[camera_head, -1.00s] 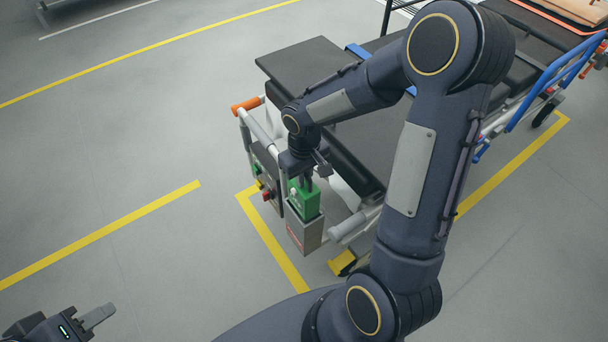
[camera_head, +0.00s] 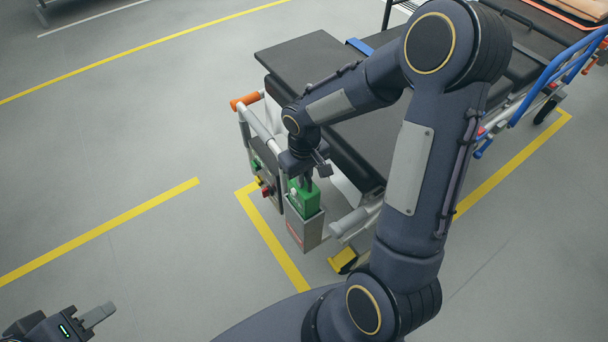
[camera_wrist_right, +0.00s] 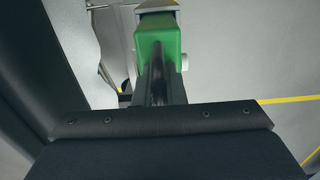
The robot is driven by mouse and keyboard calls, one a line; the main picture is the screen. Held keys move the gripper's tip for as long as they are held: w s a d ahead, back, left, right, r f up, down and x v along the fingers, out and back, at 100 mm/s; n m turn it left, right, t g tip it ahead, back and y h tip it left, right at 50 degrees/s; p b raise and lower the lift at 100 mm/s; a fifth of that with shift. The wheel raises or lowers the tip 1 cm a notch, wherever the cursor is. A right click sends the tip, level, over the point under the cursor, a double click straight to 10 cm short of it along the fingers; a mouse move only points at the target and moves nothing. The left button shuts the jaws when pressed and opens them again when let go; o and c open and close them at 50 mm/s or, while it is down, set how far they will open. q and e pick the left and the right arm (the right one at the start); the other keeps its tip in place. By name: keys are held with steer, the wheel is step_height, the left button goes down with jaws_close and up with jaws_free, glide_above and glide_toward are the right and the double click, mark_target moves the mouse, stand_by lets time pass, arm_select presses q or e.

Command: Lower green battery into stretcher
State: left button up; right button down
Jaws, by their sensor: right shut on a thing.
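The green battery (camera_head: 304,199) is upright at the mouth of the grey battery holder (camera_head: 304,232) on the end of the stretcher (camera_head: 300,62). Its lower part is hidden inside the holder. My right gripper (camera_head: 306,183) points down and is shut on the top of the battery. In the right wrist view the green battery (camera_wrist_right: 160,38) shows beyond the fingers, with the holder's pale rim past it. My left gripper (camera_head: 98,316) is low at the left, far from the stretcher; its finger gap is not clear.
A control panel with green and red buttons (camera_head: 266,190) is left of the holder. A white rail with an orange grip (camera_head: 246,101) and a lower grey handle (camera_head: 349,222) are close by. The floor at left is clear, with yellow lines.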

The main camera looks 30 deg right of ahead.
steer(key=shift+f+b, duration=2.95)
steer(key=shift+f, duration=0.6)
steer(key=c, duration=1.4)
jaws_free()
step_height(320, 180, up, 7)
steer(key=shift+f+p, duration=0.1)
steer(key=shift+p, duration=1.1)
steer(key=shift+r, duration=0.55)
